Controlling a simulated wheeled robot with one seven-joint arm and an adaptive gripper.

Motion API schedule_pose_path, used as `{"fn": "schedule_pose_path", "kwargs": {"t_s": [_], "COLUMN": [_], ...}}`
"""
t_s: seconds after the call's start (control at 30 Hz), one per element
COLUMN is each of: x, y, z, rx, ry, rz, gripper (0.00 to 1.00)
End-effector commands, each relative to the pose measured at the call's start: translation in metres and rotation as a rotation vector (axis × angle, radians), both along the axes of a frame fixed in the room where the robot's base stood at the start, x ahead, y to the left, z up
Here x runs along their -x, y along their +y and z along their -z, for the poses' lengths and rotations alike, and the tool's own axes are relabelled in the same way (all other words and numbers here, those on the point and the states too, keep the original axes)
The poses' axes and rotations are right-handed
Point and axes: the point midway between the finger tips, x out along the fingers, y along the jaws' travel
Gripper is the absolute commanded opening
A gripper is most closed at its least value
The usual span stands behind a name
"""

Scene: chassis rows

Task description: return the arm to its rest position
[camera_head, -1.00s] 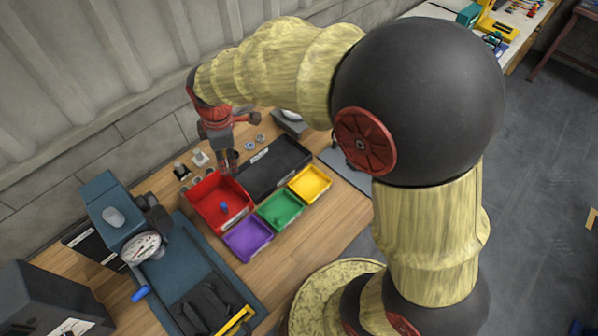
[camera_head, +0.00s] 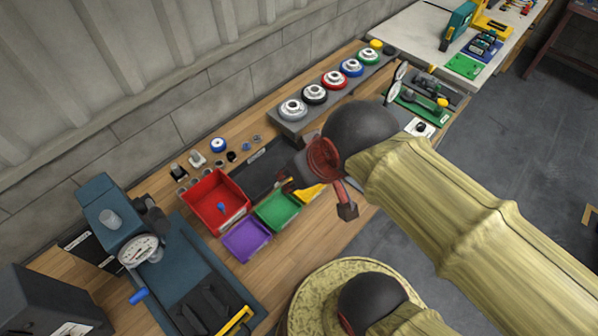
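My arm, with pale yellow ribbed sleeves and dark round joints, is folded over the right half of the view. My gripper (camera_head: 287,185) is small, dark and partly hidden by my own red and black joint. It hangs near the right end of the black tray and the yellow bin.
A red bin (camera_head: 238,220) with a blue piece (camera_head: 221,207), a purple bin (camera_head: 246,257), a green bin (camera_head: 278,225), a yellow bin (camera_head: 307,192) and a black tray (camera_head: 258,182) stand on the wooden bench. Coloured wheels line a grey rack (camera_head: 293,128). A dial-gauge press (camera_head: 140,250) stands left.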

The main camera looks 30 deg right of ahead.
Motion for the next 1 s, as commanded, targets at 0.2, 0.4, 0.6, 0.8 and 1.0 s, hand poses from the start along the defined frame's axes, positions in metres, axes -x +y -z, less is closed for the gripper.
{"fn": "schedule_pose_path", "kwargs": {"t_s": [0.2,0.4,0.6,0.8,1.0], "x": [-0.001,-0.001,-0.001,-0.001,-0.001], "y": [0.0,0.0,0.0,0.0,0.0], "z": [0.003,0.033,0.064,0.061,0.061], "rx": [0.001,0.002,0.002,0.002,0.002], "ry": [0.0,0.0,0.001,0.0,0.0], "rz": [-0.003,-0.004,-0.004,-0.004,-0.004], "gripper": [0.34,0.34,0.34,0.34,0.3]}}
